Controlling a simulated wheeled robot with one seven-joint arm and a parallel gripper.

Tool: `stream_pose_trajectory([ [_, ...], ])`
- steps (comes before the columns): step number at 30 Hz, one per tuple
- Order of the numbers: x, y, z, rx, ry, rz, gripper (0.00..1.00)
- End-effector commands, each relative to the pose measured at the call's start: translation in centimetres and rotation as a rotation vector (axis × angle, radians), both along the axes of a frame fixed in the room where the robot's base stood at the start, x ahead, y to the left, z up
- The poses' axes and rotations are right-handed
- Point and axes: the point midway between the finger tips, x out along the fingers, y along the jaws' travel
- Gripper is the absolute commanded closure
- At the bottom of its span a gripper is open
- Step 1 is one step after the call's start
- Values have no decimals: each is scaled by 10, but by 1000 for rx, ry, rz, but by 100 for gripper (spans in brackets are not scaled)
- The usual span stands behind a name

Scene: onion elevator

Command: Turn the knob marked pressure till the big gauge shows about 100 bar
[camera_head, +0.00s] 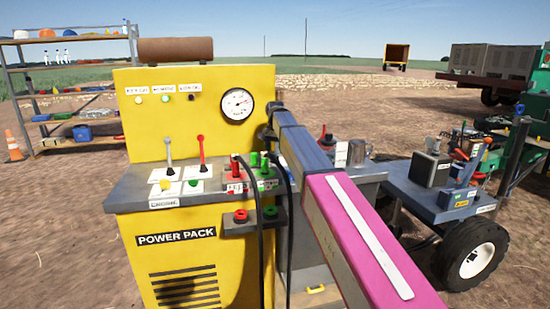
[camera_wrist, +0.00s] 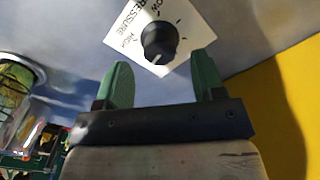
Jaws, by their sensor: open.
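The pressure knob (camera_wrist: 160,42) is round and black, on a white label reading PRESSURE, in the wrist view. A pale mark shows on the knob's lower edge. My gripper (camera_wrist: 162,62) is open, its two green fingers either side of the line to the knob. The knob appears just beyond the fingertips, and I cannot tell whether they touch it. The big gauge (camera_head: 237,105) is a white dial on the yellow power pack (camera_head: 145,110) in the head view; its reading is too small to tell. In the head view my arm hides the knob and gripper.
Two levers (camera_head: 201,150) stand on the grey panel left of my arm. Red and green hose couplings (camera_head: 237,170) with black hoses sit close beside it.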

Motion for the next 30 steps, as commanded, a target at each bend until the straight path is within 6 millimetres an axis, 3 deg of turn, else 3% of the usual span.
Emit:
stream_pose_trajectory([
  [7,0,0,-31,0,1,0,37],
  [19,0,0,-38,0,0,0,37],
  [20,0,0,-38,0,0,0,41],
  [24,0,0,-38,0,0,0,86],
  [30,0,0,-38,0,0,3,87],
])
